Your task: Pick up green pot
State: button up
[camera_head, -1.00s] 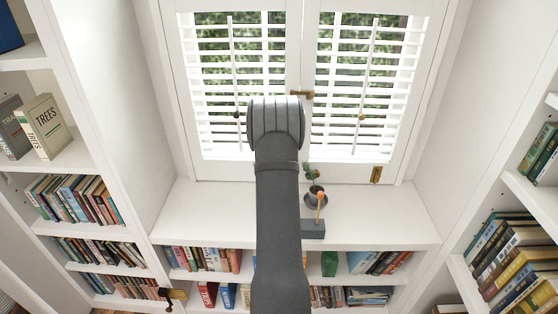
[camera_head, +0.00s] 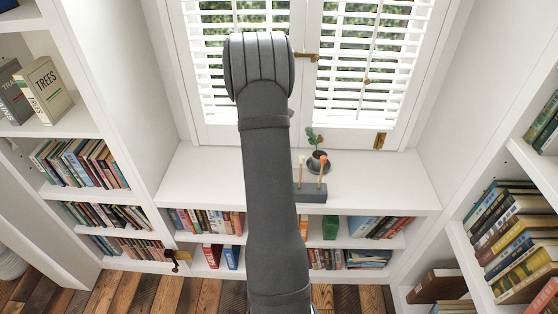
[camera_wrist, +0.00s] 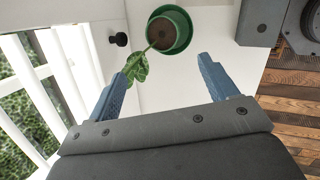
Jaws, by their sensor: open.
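The green pot (camera_wrist: 184,29) is at the top middle of the wrist view, filled with brown soil. It stands on a white surface, and a leafy green stem (camera_wrist: 136,68) hangs from it toward the lower left. My gripper (camera_wrist: 161,66) is open, with two blue fingers spread wide. The pot lies beyond the fingertips, with nothing between the fingers except part of the leaves near the left one. In the head view my arm hides the gripper. There, green leaves and a dark round pot (camera_head: 318,167) show right of my arm; I cannot tell whether it is the same pot.
A grey block (camera_head: 312,194) with upright orange-tipped sticks stands near the white ledge's (camera_head: 385,180) front edge. Shuttered windows (camera_head: 365,70) rise behind the ledge. Bookshelves flank it. A black knob (camera_wrist: 119,39) is left of the pot. The ledge's right part is clear.

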jog(key=f+n, duration=0.2)
jog(key=n, duration=0.1)
jog(key=w+d+f+n, duration=0.1)
jog(key=f+n, duration=0.2)
jog(key=w+f+n, duration=0.1)
jog(key=f+n, duration=0.2)
jog(key=shift+w+d, duration=0.2)
jog(key=shift+w, duration=0.05)
jog(key=shift+d+x, duration=0.15)
jog(key=shift+x, duration=1.2)
jog(key=shift+d+x, duration=0.2)
jog(key=shift+x, duration=1.15)
jog(key=shift+s, duration=0.2)
jog(key=c, duration=1.3)
jog(key=shift+c, duration=0.2)
jog(key=shift+r, duration=0.1)
